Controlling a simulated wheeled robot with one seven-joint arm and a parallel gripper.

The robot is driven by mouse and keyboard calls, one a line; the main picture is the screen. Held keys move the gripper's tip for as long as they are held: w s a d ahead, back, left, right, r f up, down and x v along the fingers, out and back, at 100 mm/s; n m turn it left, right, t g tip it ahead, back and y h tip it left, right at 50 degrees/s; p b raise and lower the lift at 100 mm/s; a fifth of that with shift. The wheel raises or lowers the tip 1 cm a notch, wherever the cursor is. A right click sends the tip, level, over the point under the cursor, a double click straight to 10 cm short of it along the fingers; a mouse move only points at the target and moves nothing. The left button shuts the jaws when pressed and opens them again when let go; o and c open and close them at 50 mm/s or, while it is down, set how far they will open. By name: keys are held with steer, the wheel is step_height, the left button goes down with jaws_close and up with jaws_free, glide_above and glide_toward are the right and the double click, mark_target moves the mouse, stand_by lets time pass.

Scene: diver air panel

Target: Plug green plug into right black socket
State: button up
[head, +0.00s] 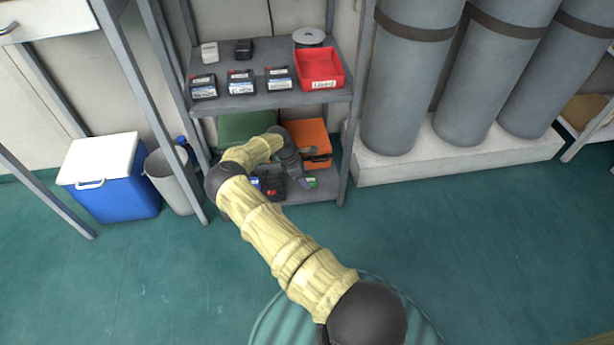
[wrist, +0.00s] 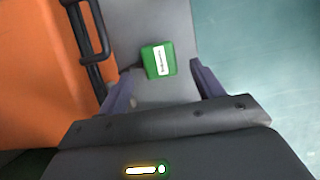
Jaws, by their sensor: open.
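A green plug (wrist: 158,60) with a white label lies on the grey lower shelf (wrist: 178,22) in the wrist view. In the head view my gripper (head: 302,180) is at the lower shelf beside the plug. No black socket can be made out for certain; dark items (head: 272,186) on the lower shelf are partly hidden by my arm.
An orange case (head: 317,140) with a black handle stands close beside the plug. A green case (head: 240,128) is behind my arm. The upper shelf (head: 270,100) holds black boxes and a red tray (head: 320,68). A shelf post (head: 345,165) stands to the right; floor beyond is clear.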

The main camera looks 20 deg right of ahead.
steer(key=p+v, duration=0.3)
steer(key=v, duration=0.4)
steer(key=shift+r, duration=0.15)
